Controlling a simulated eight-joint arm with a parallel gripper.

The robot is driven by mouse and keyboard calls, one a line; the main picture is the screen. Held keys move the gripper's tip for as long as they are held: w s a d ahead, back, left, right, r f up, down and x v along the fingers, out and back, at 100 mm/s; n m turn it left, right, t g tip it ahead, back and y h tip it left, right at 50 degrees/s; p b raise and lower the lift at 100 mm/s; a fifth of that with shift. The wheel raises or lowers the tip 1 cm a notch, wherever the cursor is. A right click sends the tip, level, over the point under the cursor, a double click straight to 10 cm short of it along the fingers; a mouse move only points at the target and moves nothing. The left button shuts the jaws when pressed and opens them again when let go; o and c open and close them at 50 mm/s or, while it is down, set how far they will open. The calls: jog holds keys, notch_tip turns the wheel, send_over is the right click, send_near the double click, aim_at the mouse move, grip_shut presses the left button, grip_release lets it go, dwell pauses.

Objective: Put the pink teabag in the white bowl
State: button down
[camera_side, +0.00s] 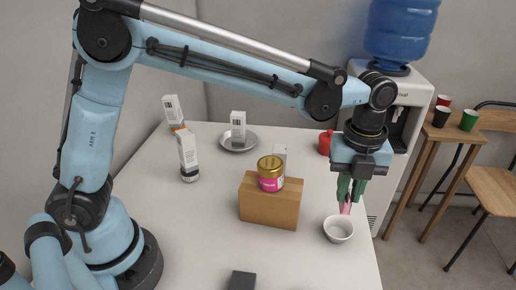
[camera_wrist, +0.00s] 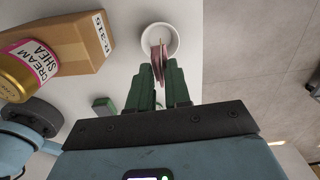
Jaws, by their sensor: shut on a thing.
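The pink teabag (camera_side: 346,206) is between the green fingertips of my gripper (camera_side: 350,194), which is shut on it. In the side view it hangs just above the white bowl (camera_side: 338,231), near the bowl's back edge. In the wrist view the teabag (camera_wrist: 157,58) sticks out past the fingertips (camera_wrist: 158,70) and overlaps the inside of the bowl (camera_wrist: 174,36). I cannot tell whether the teabag touches the bowl. The bowl stands upright near the counter's right edge, and I see nothing else in it.
A cardboard box (camera_side: 269,211) with a gold-lidded pink jar (camera_side: 271,175) on top stands left of the bowl. A dark block (camera_side: 242,280) lies at the front.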

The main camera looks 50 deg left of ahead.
send_over(336, 234)
jog(key=shift+f, duration=3.9)
jog(key=c, duration=1)
grip_release()
jog(key=shift+r, duration=3.55)
